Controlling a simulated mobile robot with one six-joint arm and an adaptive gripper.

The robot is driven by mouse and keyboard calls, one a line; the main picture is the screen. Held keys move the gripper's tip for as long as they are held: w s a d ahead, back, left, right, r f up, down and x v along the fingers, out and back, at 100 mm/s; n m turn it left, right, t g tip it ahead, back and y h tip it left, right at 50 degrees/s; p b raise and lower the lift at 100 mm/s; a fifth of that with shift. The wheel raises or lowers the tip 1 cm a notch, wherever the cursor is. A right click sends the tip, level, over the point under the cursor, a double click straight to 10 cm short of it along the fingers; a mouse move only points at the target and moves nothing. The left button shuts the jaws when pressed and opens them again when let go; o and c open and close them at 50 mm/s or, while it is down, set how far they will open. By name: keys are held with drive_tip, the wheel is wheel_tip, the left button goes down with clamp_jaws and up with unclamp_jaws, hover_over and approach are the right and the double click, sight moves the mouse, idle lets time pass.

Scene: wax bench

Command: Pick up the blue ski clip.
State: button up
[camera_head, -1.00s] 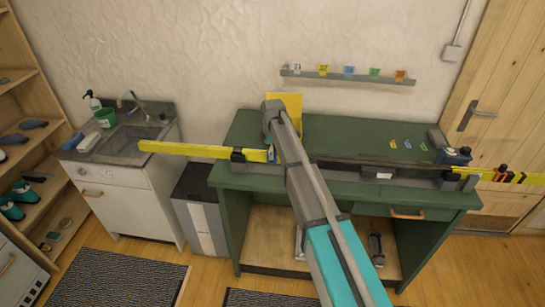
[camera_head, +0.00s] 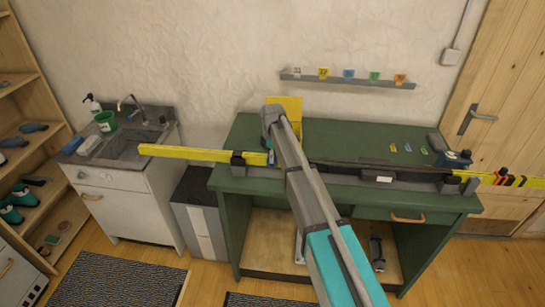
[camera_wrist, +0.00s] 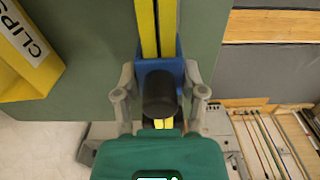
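The blue ski clip (camera_wrist: 143,72) shows in the wrist view, with a dark round knob on its near side. It lies across the yellow ski (camera_wrist: 146,25). My gripper (camera_wrist: 160,78) has one grey finger on each side of the clip. The fingers are spread and very close to its sides; I cannot tell whether they touch it.
A yellow box labelled CLIPS (camera_wrist: 30,60) stands on the green bench (camera_head: 350,135), close to my gripper. A sink (camera_head: 130,145) is at the left. The bench behind the skis is mostly clear.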

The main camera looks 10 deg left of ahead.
drive_tip(key=c, duration=0.3)
drive_tip(key=shift+r, duration=0.1)
drive_tip(key=shift+c, duration=0.2)
wheel_tip(320, 180, up, 10)
drive_tip(key=p, duration=1)
idle(0.5)
